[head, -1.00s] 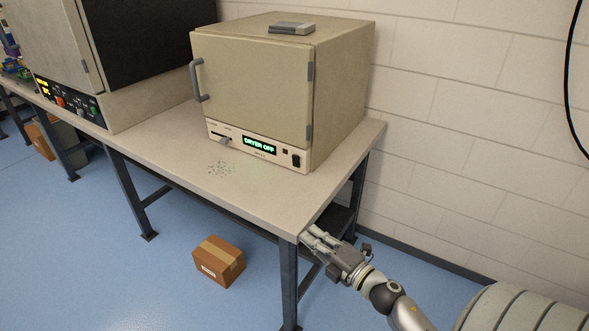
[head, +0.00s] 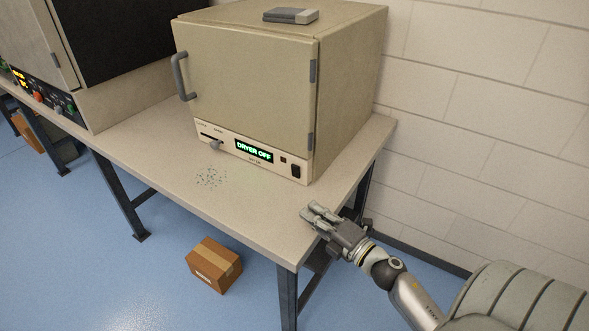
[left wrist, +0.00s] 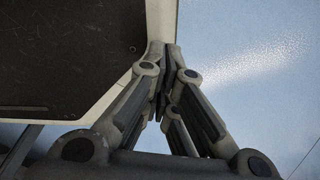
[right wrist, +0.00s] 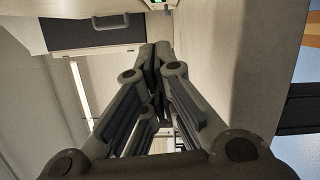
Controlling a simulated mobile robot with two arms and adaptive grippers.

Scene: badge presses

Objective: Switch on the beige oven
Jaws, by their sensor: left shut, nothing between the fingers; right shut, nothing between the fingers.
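The beige oven (head: 247,80) stands on the bench with its door shut. Its front panel has a lit green display (head: 254,152) reading "DRYER OFF", a slider (head: 212,142) at the left, and a black rocker switch (head: 296,171) at the right end. My right gripper (head: 310,211) is shut and empty over the right front part of the bench, below and a little right of the switch, apart from the oven. It also shows shut in the right wrist view (right wrist: 157,50). My left gripper (left wrist: 162,55) is shut and empty in the left wrist view; the head view does not show it.
The bench top (head: 150,165) is clear in front of the oven except for dark specks (head: 211,178). A grey device (head: 291,15) lies on the oven. A larger machine (head: 100,60) stands at the left. A cardboard box (head: 214,264) is on the floor under the bench.

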